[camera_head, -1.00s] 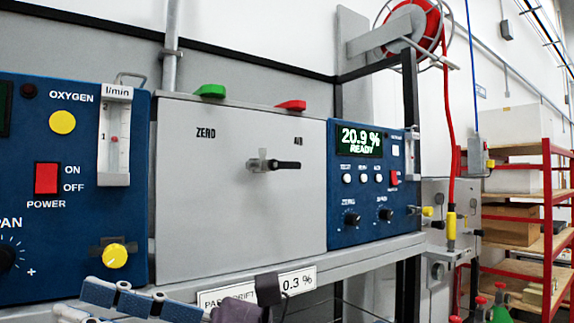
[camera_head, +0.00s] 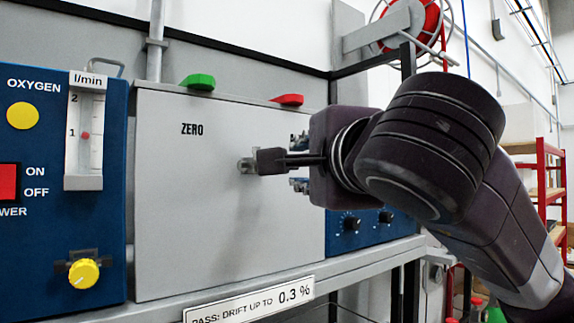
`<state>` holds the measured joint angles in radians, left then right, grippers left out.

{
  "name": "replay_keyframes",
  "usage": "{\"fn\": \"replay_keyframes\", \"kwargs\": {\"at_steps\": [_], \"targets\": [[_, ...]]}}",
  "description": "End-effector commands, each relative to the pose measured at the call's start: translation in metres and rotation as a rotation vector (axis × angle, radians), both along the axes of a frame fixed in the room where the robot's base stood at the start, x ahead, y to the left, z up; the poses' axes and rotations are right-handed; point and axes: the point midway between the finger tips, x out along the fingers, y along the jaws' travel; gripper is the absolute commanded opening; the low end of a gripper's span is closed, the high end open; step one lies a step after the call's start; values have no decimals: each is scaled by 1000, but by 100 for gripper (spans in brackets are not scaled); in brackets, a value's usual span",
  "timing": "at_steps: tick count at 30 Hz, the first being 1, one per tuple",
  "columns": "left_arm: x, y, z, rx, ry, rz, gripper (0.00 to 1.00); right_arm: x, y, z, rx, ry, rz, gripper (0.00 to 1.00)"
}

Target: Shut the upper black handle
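The upper black handle sits on the front of a grey cabinet, beside its small metal mount (camera_head: 247,165). Its black bar is mostly or wholly hidden behind the dark fingers of my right gripper (camera_head: 271,161). The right arm reaches in from the right with its fingers pointing left at the handle. The fingertips overlap the handle in the picture; I cannot tell whether they grip it or how far apart they are. My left gripper is not in view.
The grey cabinet (camera_head: 180,215) has a green lever (camera_head: 199,82) and a red lever (camera_head: 288,100) on top. A blue oxygen panel (camera_head: 45,240) stands left; another blue panel (camera_head: 385,235) is partly hidden behind my arm. A shelf edge with a label (camera_head: 250,302) runs below.

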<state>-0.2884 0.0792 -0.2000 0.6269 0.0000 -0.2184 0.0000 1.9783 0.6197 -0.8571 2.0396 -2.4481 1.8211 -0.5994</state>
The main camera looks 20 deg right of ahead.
Motion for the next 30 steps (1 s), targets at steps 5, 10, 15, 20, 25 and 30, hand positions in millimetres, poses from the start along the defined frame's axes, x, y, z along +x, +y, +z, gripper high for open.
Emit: {"fn": "replay_keyframes", "kwargs": {"at_steps": [5, 10, 15, 20, 25, 30], "targets": [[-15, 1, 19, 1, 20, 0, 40, 29, -1, 2, -1, 9, 1, 29], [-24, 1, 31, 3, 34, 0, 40, 55, -2, 2, -1, 7, 4, 29], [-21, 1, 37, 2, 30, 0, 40, 69, -2, 0, 0, 6, 4, 29], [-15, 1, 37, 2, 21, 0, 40, 72, -2, -2, 0, 5, 6, 29], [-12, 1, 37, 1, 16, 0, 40, 71, -2, -2, 0, 5, 6, 26], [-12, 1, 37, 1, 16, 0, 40, 71, -2, -2, 0, 4, 6, 7]]}}
